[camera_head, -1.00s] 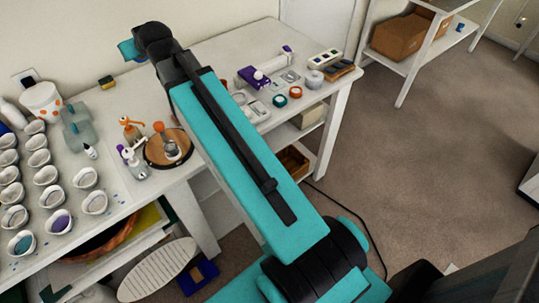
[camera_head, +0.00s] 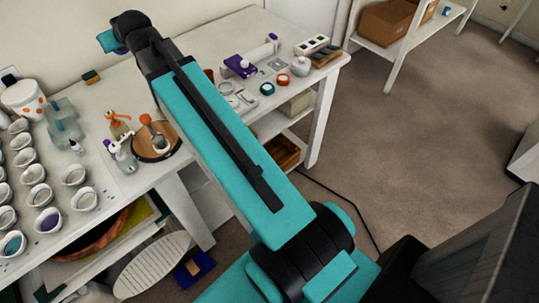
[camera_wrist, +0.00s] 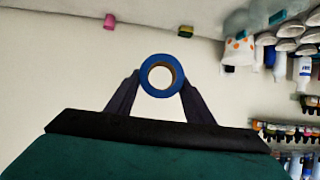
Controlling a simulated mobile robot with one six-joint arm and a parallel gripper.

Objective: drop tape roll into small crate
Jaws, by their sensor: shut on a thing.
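A blue tape roll (camera_wrist: 149,84) with a brown core is between the fingertips of my gripper (camera_wrist: 161,78) in the wrist view. The fingers are shut on its sides, and its round face is toward the camera. In the head view my arm reaches over the table (camera_head: 225,45); the fingers and the held roll cannot be made out there. An open brown wooden crate (camera_head: 282,153), possibly the small crate, sits on the shelf under the table's right part, partly hidden by my arm.
Green (camera_head: 267,88) and red (camera_head: 283,80) rings, a purple-and-white tool (camera_head: 240,66) and other small items lie on the table's right part. Cups and bottles crowd its left. Cardboard boxes (camera_head: 387,23) stand on a shelf behind. Carpet at right is clear.

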